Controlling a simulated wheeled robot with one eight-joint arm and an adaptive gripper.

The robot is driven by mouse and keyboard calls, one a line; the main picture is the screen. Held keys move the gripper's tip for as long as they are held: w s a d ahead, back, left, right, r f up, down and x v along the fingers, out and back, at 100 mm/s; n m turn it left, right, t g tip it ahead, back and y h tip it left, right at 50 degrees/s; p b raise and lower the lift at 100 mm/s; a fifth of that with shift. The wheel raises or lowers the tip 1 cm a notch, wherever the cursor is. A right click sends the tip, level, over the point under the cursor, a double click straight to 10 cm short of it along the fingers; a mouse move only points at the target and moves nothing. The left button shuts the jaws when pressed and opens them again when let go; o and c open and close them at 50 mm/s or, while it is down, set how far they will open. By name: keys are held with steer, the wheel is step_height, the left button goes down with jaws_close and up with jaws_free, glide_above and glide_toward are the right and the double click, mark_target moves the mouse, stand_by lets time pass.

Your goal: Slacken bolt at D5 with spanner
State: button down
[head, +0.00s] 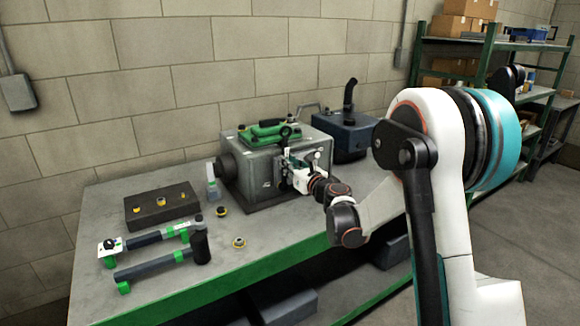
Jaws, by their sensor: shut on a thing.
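A grey metal engine housing (262,172) stands on the bench, with a green-topped part (268,131) on its lid. My gripper (292,166) is at the housing's right-hand face, reached in from the right. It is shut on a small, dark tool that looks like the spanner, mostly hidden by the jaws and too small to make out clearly. A few small pale bolt-like spots show on the face around it. The D5 mark cannot be read, and I cannot tell whether the tool sits on a bolt.
A clear bottle (211,182) stands left of the housing.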

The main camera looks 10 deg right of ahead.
steer(key=shift+a+f+n+b, duration=0.1)
steer(key=shift+a+n+b, duration=0.25)
steer(key=shift+a+n, duration=1.3)
steer(key=shift+d, duration=0.1)
steer(key=a+n, duration=0.1)
steer(key=s+a+f+n, duration=0.1)
steer(key=n, duration=0.1)
steer(key=shift+a+f+n+b, duration=0.1)
steer(key=shift+a+n+b, duration=0.2)
steer(key=shift+b, duration=0.1)
steer(key=a+f+n, duration=0.2)
steer(key=n, duration=0.1)
steer(key=shift+s+n, duration=0.25)
steer(key=shift+s, duration=0.05)
